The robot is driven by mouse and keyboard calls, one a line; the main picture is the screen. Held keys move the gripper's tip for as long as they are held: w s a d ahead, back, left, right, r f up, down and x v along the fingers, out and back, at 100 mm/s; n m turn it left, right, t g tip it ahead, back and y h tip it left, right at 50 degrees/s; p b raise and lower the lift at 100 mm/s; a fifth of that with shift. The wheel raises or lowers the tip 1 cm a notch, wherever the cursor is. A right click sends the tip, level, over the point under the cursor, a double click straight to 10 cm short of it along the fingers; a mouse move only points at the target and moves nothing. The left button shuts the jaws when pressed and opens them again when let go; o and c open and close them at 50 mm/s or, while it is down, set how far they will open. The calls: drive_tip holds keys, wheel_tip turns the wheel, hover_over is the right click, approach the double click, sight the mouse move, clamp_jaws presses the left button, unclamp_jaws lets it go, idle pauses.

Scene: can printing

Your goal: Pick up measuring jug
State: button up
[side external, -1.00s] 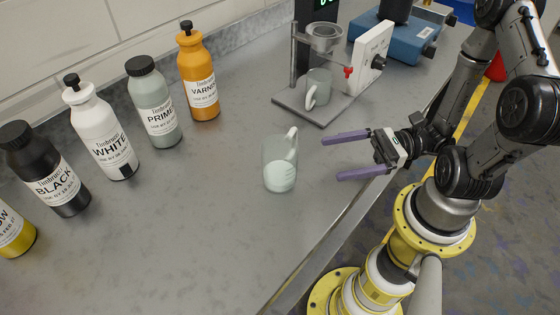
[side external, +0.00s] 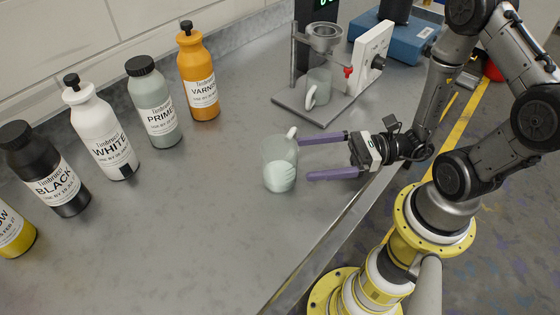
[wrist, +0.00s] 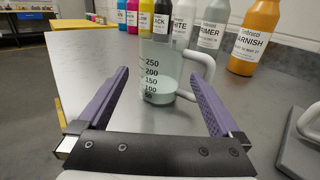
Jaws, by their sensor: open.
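The measuring jug (side external: 279,165) is a clear upright vessel with a white handle and pale liquid in its lower part. It stands on the grey bench. In the wrist view the jug (wrist: 160,75) is ahead, between the lines of the two purple fingers, with its graduations facing me and its handle to the right. My gripper (side external: 312,158) is open and empty, just to the right of the jug in the side view. The upper finger's tip is close to the handle; I cannot tell whether they touch. My gripper also shows in the wrist view (wrist: 158,85).
Several labelled bottles, including an orange varnish bottle (side external: 198,75) and a white bottle (side external: 102,130), line the wall behind. A stand with a funnel (side external: 324,38) and a mug (side external: 318,87) is at the back right. The bench front (side external: 220,245) is clear.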

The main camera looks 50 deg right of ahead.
sight(276, 161)
drive_tip(key=shift+x, duration=3.95)
drive_tip(key=shift+w+d+f, duration=0.1)
drive_tip(key=shift+f, duration=0.05)
drive_tip(key=c, duration=1.2)
